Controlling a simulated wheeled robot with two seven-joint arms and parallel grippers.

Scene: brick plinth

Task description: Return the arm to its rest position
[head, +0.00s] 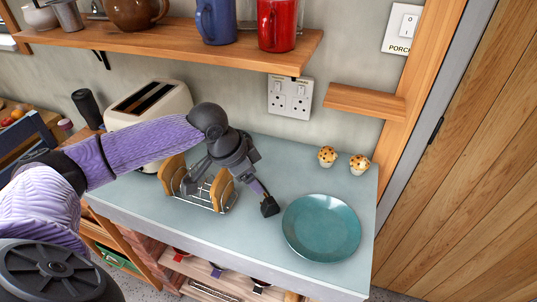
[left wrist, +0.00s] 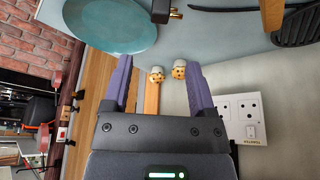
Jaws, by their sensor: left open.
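My left gripper (head: 229,196) is open and empty, with its fingers spread above the counter at the toast rack (head: 207,203). The arm, in a purple sleeve, reaches in from the left. The wire rack holds toast slices (head: 221,190) and is partly hidden by the gripper; I cannot tell whether they touch. In the left wrist view the two purple fingers (left wrist: 160,75) stand apart with nothing gripped between them. My right gripper is not in view.
A teal plate (head: 321,228) lies empty right of the gripper. Two muffins (head: 327,156) stand behind it. A cream toaster (head: 148,105) stands close behind my arm. A wooden shelf (head: 180,42) with mugs overhangs the back.

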